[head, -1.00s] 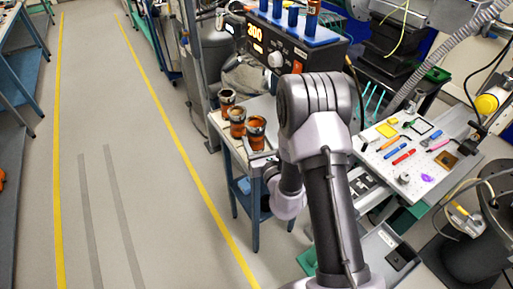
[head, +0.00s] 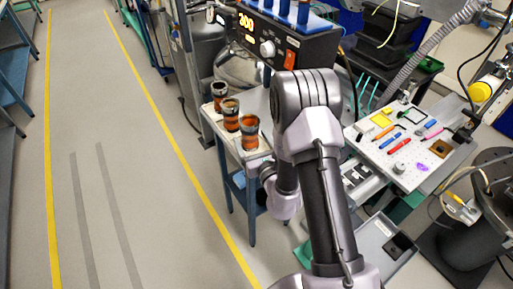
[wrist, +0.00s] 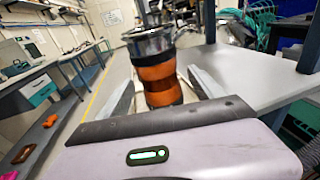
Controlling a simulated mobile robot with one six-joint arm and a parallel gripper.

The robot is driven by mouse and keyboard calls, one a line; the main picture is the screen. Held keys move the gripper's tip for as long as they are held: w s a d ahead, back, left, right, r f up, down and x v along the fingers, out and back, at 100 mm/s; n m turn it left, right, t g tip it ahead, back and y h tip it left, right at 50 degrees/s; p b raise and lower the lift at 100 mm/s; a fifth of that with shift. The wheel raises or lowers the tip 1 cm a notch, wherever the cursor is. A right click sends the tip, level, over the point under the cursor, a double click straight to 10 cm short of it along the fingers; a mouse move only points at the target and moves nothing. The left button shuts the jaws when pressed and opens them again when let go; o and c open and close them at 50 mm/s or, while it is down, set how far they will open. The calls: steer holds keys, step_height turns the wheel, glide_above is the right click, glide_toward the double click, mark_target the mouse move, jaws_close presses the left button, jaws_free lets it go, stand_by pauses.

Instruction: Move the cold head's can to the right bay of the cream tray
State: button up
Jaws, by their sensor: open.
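Three orange-and-black banded cans with metal tops stand in a slanting row on a small table in the head view: a far can (head: 219,95), a middle can (head: 230,117) and a near can (head: 250,134). I cannot tell which is the cold head's. In the wrist view one upright banded can (wrist: 158,75) stands between the fingers of my gripper (wrist: 163,90), which are apart on either side of it. Finger contact with the can is unclear. In the head view my arm hides most of the gripper. I cannot make out a cream tray or its bays.
A controller with a lit display (head: 262,38) stands behind the cans, with blue posts on top. A white perforated board (head: 405,145) with pens and small parts lies at right. The small table (head: 235,152) has blue legs. Open floor with yellow lines is at left.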

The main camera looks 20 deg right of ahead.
steer(key=s+d+r+p, duration=0.1)
steer(key=s+p, duration=0.1)
steer(key=s, duration=0.9)
steer(key=s+a+r+n+g+y, duration=0.35)
steer(key=a+r+n+y, duration=0.65)
steer(key=a+r+y, duration=0.45)
steer(key=s+a+r+n+g+y, duration=0.2)
steer(key=s+a+r+n+g, duration=0.45)
steer(key=s+n+g, duration=0.2)
steer(key=s+d+f+n+g+h, duration=0.1)
steer(key=s+f+n+g+h, duration=0.2)
steer(key=s, duration=0.4)
steer(key=s+d+f+n+g+h, duration=0.1)
steer(key=s+n+g+h, duration=0.3)
steer(key=s+n+h, duration=0.15)
steer(key=w+d+r+n+t+h, duration=0.1)
steer(key=d+t+h, duration=0.2)
steer(key=d, duration=0.4)
steer(key=w+d+r+n+t+h, duration=0.2)
steer(key=d+t+h, duration=0.2)
steer(key=d, duration=0.2)
steer(key=shift+w+d+r+t+h, duration=0.3)
steer(key=shift+d+h, duration=0.05)
steer(key=shift+h, duration=0.05)
